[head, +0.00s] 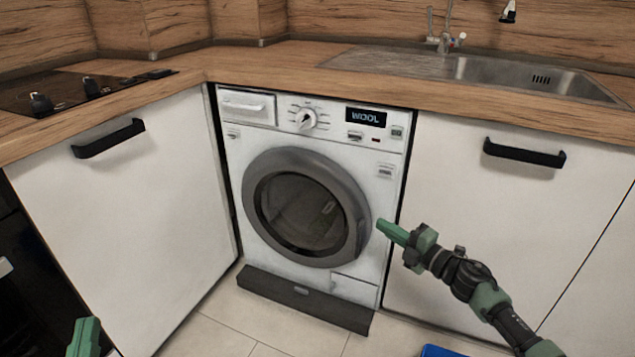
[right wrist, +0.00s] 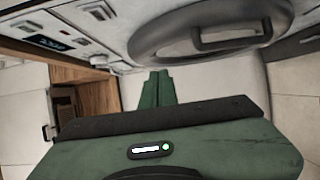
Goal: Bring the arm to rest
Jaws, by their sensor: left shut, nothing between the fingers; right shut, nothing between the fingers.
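My right gripper (head: 381,225) is green and reaches in from the lower right in the head view. Its fingertips are together and empty, just in front of the right edge of the washing machine's round door (head: 360,205). I cannot tell whether they touch it. In the right wrist view the shut green fingers (right wrist: 158,76) point towards the grey door ring (right wrist: 150,42). My left gripper (head: 88,328) shows only as a green tip at the bottom left, shut and away from everything. The white washing machine (head: 250,150) reads WOOL on its display, and its door looks closed.
White cabinets with black handles flank the machine, left (head: 110,140) and right (head: 523,153). Above are a wooden worktop (head: 290,75), a black hob (head: 60,92) and a steel sink (head: 520,75). A blue object (head: 438,351) lies at the bottom edge. Tiled floor (head: 225,325) is open in front.

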